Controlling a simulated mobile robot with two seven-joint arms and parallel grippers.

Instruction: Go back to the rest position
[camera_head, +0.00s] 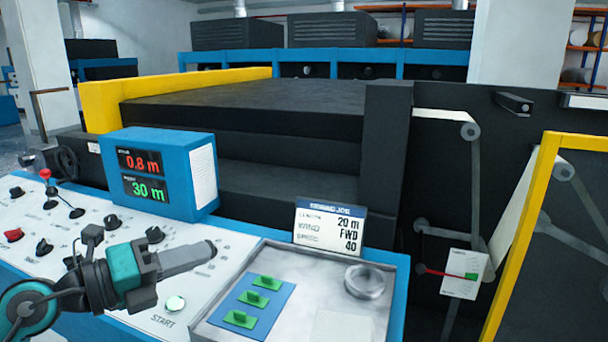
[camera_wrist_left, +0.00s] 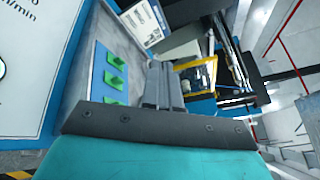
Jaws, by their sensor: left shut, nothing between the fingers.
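My left gripper (camera_head: 210,248) comes in from the lower left in the head view. It is shut and empty, with its fingers together and pointing right, above the white control panel (camera_head: 50,240). The lit green START button (camera_head: 176,304) shows below the fingers. In the left wrist view the closed fingers of the left gripper (camera_wrist_left: 162,66) point away beside the grey tray (camera_wrist_left: 85,45). My right gripper is not in view.
The tray holds a blue card with green pieces (camera_head: 258,298) and a round ring (camera_head: 368,281). A job sign (camera_head: 329,228) stands at its back edge. A blue display box (camera_head: 165,172), knobs and a red-topped lever (camera_head: 46,174) stand on the panel. A yellow frame (camera_head: 520,230) stands right.

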